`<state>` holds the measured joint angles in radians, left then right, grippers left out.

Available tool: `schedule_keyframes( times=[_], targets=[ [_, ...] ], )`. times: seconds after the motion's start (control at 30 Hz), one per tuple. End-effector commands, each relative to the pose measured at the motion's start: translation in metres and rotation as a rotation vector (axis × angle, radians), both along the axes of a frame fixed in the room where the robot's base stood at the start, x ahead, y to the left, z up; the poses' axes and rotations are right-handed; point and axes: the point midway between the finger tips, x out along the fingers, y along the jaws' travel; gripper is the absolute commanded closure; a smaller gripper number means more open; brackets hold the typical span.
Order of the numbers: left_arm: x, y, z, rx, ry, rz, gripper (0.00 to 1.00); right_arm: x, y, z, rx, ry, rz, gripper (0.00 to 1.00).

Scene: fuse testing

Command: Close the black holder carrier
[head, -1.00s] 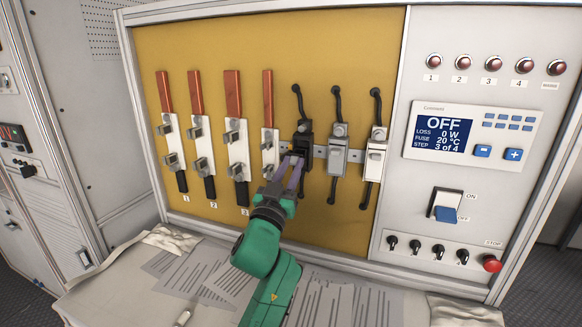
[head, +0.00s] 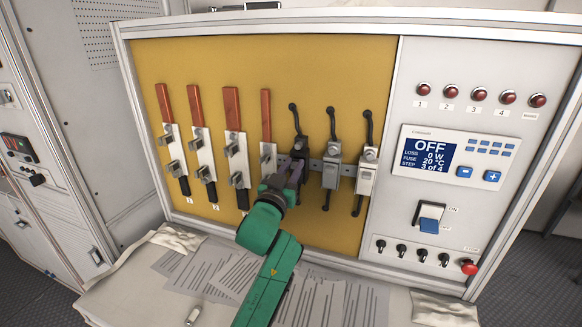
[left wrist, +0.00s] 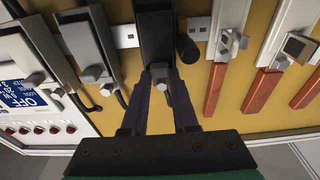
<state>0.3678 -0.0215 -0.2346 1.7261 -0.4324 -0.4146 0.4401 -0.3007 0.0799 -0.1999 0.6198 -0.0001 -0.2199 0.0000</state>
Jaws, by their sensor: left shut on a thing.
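The black holder carrier (head: 302,148) is on the yellow panel, to the right of the fourth red-handled piece and left of the grey holder. It also shows in the left wrist view (left wrist: 154,35). My left gripper (head: 291,172) is at the lower part of the black holder. In the left wrist view its two dark purple fingers (left wrist: 160,88) stand either side of a grey knob on the black holder and are shut on it. The wrist body hides part of the lower holder in the head view. My right gripper is not in view.
A grey holder (head: 333,165) and a white holder (head: 367,165) stand close on the right. Several red-handled pieces (head: 233,140) stand on the left. The control unit (head: 460,160) reads OFF. Papers (head: 215,275) lie on the bench below.

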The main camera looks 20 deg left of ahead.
Motion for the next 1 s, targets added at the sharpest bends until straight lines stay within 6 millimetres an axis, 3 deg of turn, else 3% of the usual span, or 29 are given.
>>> schedule_keyframes(
  times=[0.03, 0.43, 0.47, 0.5, 0.53, 0.87, 1.0],
  targets=[
    [0.001, 0.0, 0.008, 0.0, -0.017, 0.0, 1.0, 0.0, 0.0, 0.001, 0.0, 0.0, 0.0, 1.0],
    [0.004, 0.0, 0.011, 0.0, -0.019, 0.0, 1.0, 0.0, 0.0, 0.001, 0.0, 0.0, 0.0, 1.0],
    [0.004, 0.0, 0.011, 0.0, -0.019, 0.0, 0.65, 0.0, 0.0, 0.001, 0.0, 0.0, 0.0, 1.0],
    [0.004, 0.0, 0.011, 0.0, -0.018, 0.0, 0.5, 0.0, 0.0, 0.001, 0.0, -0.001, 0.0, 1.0],
    [0.005, 0.0, 0.01, 0.0, -0.017, 0.0, 0.43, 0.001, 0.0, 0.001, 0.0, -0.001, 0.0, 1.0],
    [0.004, 0.0, 0.006, 0.0, -0.008, 0.0, 0.43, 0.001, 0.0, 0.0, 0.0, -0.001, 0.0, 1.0],
    [-0.008, 0.001, 0.001, 0.001, -0.007, 0.0, 0.43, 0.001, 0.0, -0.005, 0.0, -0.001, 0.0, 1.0]
  ],
)
